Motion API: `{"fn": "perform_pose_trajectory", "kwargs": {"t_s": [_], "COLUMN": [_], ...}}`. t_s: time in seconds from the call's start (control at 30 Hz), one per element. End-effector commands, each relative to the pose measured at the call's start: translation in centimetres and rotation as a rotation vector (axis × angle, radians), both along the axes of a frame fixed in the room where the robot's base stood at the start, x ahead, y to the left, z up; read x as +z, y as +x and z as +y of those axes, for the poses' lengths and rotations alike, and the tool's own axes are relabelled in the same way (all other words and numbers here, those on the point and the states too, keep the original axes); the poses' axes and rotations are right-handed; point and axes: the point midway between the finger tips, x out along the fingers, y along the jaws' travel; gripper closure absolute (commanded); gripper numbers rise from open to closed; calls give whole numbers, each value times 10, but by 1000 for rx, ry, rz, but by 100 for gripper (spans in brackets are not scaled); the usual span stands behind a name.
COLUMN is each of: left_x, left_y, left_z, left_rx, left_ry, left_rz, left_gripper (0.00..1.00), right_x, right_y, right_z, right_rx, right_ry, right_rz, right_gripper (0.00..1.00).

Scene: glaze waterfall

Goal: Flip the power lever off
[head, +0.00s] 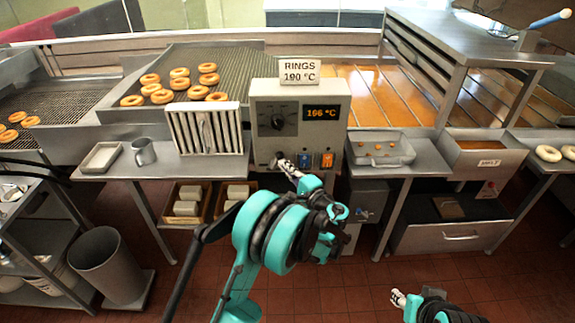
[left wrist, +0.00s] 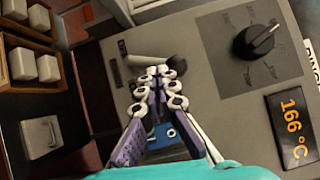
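The grey control box (head: 275,97) stands at the counter's middle, with a black dial (head: 277,122) and a display (head: 322,113) reading 166 °C. In the left wrist view the power lever (left wrist: 148,60), a pale bar with a dark round knob (left wrist: 177,64), lies on the panel just beyond my fingertips. My left gripper (head: 284,163) is at the panel's lower left, its tips together; in the left wrist view the fingertips (left wrist: 160,83) are close to the lever. Whether they touch it I cannot tell. My right gripper (head: 397,298) is low at the front, away from the box.
A blue switch (head: 304,160) and an orange switch (head: 327,159) sit to the right of my left gripper. A slatted rack (head: 203,129) and a metal jug (head: 143,152) stand left on the counter. A tray (head: 380,149) is at right. A sign (head: 299,71) tops the box.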

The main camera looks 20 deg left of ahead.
Motion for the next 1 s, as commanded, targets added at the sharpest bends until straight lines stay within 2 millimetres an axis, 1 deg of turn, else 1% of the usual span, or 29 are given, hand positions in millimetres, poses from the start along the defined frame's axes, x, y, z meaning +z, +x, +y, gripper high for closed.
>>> {"fn": "perform_pose_trajectory", "kwargs": {"t_s": [0.07, 0.2, 0.33, 0.63, 0.8, 1.0], "left_x": [7, 11, 16, 25, 26, 25], "left_y": [0, -2, -3, -7, -9, -12], "left_z": [2, 7, 12, 26, 34, 43], "left_rx": [-1, -2, -2, -1, -1, 0], "left_ry": [-22, -132, -134, -415, -564, -713], "left_rz": [-7, -38, -40, -121, -165, -209], "left_gripper": [100, 100, 100, 100, 100, 100], "right_x": [5, 10, 16, 33, 42, 47], "right_y": [0, 0, 0, 0, 0, 0], "right_z": [0, 0, 0, 0, 0, 0], "right_rx": [0, 0, 0, 0, 0, 0], "right_ry": [0, 0, 0, 0, 0, 0], "right_rz": [0, 0, 0, 0, 0, 0], "right_gripper": [60, 60, 60, 60, 60, 60]}}
